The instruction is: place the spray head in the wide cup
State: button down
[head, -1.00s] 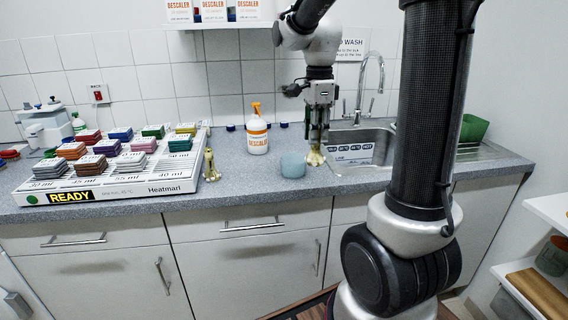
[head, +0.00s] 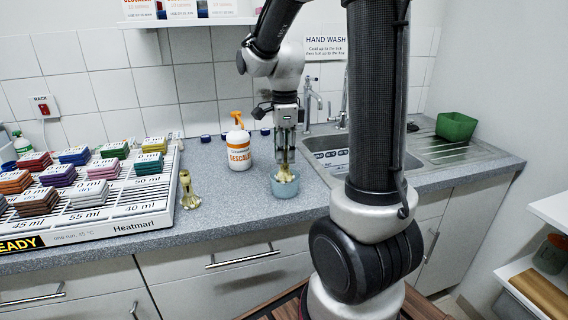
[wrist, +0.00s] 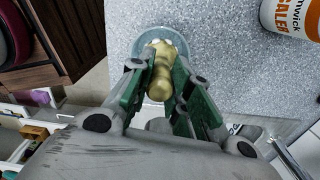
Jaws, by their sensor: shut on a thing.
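The spray head, a brass-coloured piece (head: 285,174), is held upright between my gripper's (head: 285,161) fingers over the wide cup. The wide cup (head: 285,188) is a low, pale blue round vessel on the grey counter. The spray head's flared lower end overlaps the cup's opening; I cannot tell whether it touches the bottom. In the wrist view the green-padded fingers close on both sides of the spray head (wrist: 160,80), and the cup's rim (wrist: 142,40) shows behind it, partly hidden.
A white spray bottle (head: 239,150) with an orange top stands close to the cup's left. Another brass piece (head: 189,192) stands beside the white rack (head: 150,216) of coloured blocks. The sink (head: 330,160) lies to the right.

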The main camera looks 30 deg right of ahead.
aim_at(285, 170)
jog(key=shift+f, duration=1.45)
jog(key=c, duration=1.3)
grip_release()
jog(key=shift+f, duration=0.15)
notch_tip(285, 170, up, 12)
jog(key=shift+r, duration=0.1)
jog(key=shift+s+a+r+n+t, duration=0.1)
jog(key=shift+s+a+n+t, duration=0.55)
jog(key=shift+s+n, duration=2.7)
jog(key=shift+s+a+n+t, duration=0.35)
jog(key=shift+s+n+t, duration=0.55)
jog(key=shift+s+n, duration=2.35)
jog(key=shift+s+a+r+n+t, duration=0.1)
jog(key=shift+s+a+n+t, duration=1.1)
jog(key=shift+n, duration=3.7)
